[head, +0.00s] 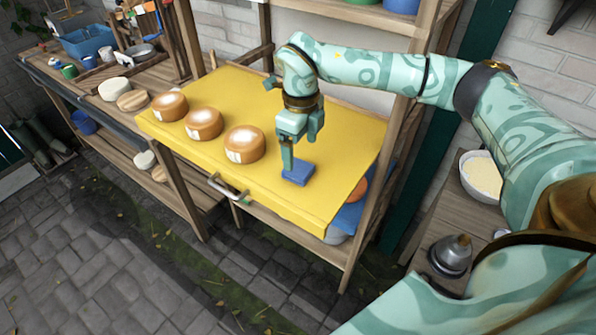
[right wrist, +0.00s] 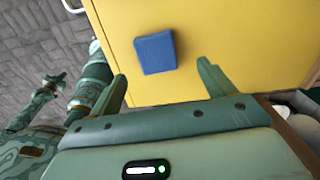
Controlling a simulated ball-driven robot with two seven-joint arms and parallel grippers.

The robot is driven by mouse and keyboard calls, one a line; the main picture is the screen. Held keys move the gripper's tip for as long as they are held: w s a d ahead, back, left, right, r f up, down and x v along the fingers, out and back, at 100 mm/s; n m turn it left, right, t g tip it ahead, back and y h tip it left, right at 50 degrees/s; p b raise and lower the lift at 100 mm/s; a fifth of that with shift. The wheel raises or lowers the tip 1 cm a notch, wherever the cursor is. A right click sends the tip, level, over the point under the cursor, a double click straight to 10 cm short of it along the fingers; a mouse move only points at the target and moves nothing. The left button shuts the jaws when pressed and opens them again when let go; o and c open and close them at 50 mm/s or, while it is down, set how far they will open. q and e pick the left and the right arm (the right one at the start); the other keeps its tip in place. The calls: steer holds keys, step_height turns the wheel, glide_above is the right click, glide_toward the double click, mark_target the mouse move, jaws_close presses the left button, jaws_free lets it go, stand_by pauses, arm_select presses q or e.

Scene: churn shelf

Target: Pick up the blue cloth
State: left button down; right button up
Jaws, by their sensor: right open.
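The blue cloth (head: 299,174) is a small folded block lying on the yellow shelf board (head: 335,140), near its front right part. It also shows in the right wrist view (right wrist: 156,52), lying ahead of the fingertips and between their lines. My right gripper (head: 290,165) is over the board beside the cloth in the head view. In the right wrist view the right gripper (right wrist: 160,78) has its two fingers wide apart with nothing between them. I cannot tell its exact height above the board.
Three round orange-brown cheeses (head: 204,123) stand in a row left of the cloth. A metal handle (head: 222,187) sits on the board's front edge. A wooden shelf post (head: 372,215) stands at the right. A white bowl (head: 482,177) is further right. The board behind the cheeses is clear.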

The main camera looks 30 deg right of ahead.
mark_target(299, 168)
steer(key=f, duration=0.6)
steer(key=shift+a, duration=0.25)
steer(key=c, duration=1.1)
